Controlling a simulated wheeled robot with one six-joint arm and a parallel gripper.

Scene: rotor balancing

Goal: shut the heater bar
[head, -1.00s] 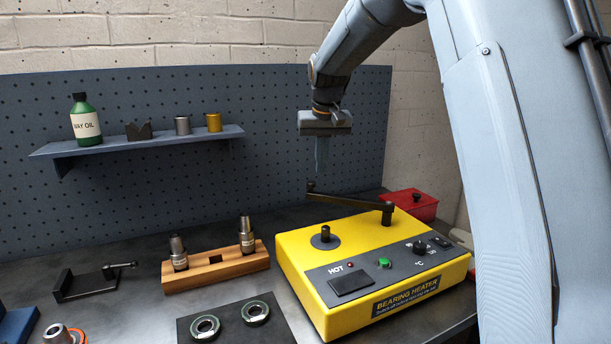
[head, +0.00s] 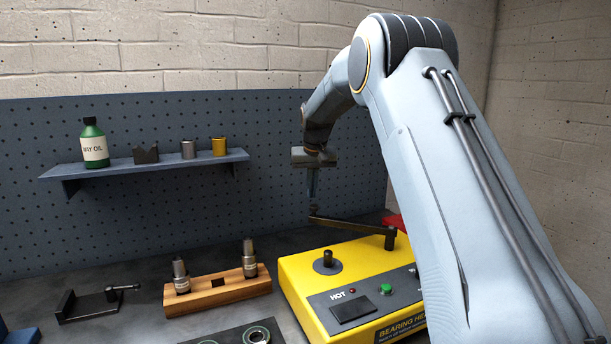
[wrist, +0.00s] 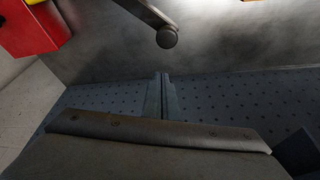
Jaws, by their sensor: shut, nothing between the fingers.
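The yellow bearing heater (head: 300,276) stands on the bench. Its dark heater bar (head: 352,226) is swung open. It runs from the pivot post (head: 390,240) back and left, with its free end behind the heater's top, away from the short front-left post (head: 327,260). The knobbed free end of the bar (wrist: 166,37) also shows in the wrist view. My gripper (head: 312,196) is shut and empty, pointing down close to that free end. In the wrist view the closed fingers (wrist: 161,78) are apart from the knob. Contact is not visible.
A wooden block (head: 218,290) with two tools stands left of the heater. A red box (head: 397,222) is behind my arm. The blue pegboard (head: 270,180) and shelf (head: 150,165) stand behind the bench. Bearing rings (head: 256,335) lie in front.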

